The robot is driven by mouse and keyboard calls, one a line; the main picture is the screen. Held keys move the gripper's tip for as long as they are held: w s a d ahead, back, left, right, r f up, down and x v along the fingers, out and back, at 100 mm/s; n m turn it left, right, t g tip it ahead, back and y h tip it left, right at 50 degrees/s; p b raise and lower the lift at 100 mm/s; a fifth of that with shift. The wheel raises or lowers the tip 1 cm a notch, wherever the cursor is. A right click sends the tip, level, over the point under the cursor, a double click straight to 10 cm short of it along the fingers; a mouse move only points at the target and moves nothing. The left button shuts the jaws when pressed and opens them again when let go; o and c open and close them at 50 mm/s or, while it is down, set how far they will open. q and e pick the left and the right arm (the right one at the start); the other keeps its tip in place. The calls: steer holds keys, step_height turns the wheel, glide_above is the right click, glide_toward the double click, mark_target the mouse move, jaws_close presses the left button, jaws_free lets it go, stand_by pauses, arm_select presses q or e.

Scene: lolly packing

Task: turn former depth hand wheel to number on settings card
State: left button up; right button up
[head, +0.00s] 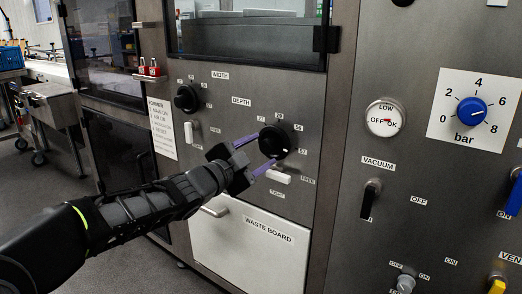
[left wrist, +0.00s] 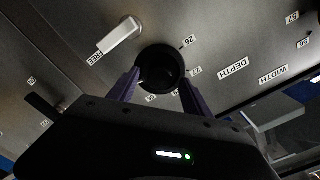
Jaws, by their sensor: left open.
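The depth hand wheel (head: 274,141) is a black round knob on the grey machine panel, under the label DEPTH (head: 241,101). Small number labels stand around it; 26 and 27 can be read in the left wrist view. My left gripper (head: 257,155) has purple fingers, open, one on each side of the wheel. In the left wrist view the wheel (left wrist: 160,68) lies between the fingertips (left wrist: 160,85); I cannot tell whether they touch it. My right gripper is not in view.
A white lever (head: 279,177) marked FREE sits just below the wheel. The black width knob (head: 186,98) is to its left. The waste board drawer (head: 250,245) is below. A vacuum gauge (head: 385,118) and blue bar knob (head: 472,111) are on the right panel.

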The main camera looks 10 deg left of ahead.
arm_select(q)
steer(key=p+v, duration=0.1)
steer(key=v, duration=0.5)
steer(key=shift+s, duration=0.25)
